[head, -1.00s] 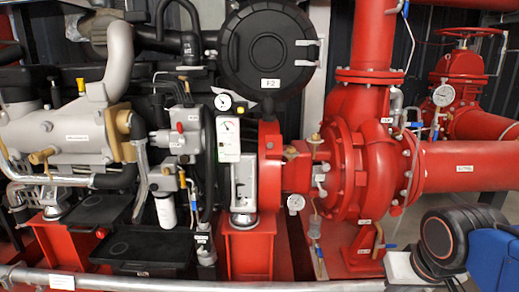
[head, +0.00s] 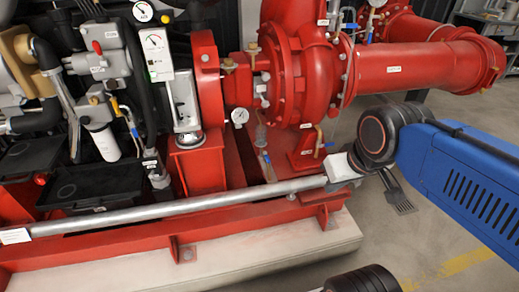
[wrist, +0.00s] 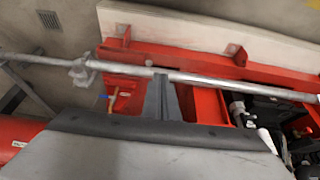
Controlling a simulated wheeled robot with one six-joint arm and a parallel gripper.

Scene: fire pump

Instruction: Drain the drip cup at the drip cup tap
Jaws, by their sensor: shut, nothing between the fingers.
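In the head view a small brass tap with a blue handle (head: 267,160) hangs below a small, pale cup-like fitting (head: 261,134) beside the red pump. It looks like the drip cup tap, but its label is too small to read. A tap with blue and brass parts (wrist: 109,101) also shows in the wrist view, left of the fingers; I cannot tell whether it is the same one. My gripper (wrist: 159,82) is shut and empty, its grey fingers overlapping the frame near the long pipe in the wrist view. It is not clearly seen in the head view.
A long grey pipe (head: 205,203) crosses in front along the red base frame (head: 110,250). The red pump (head: 296,75) stands behind. Black boxes (head: 90,185) lie left.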

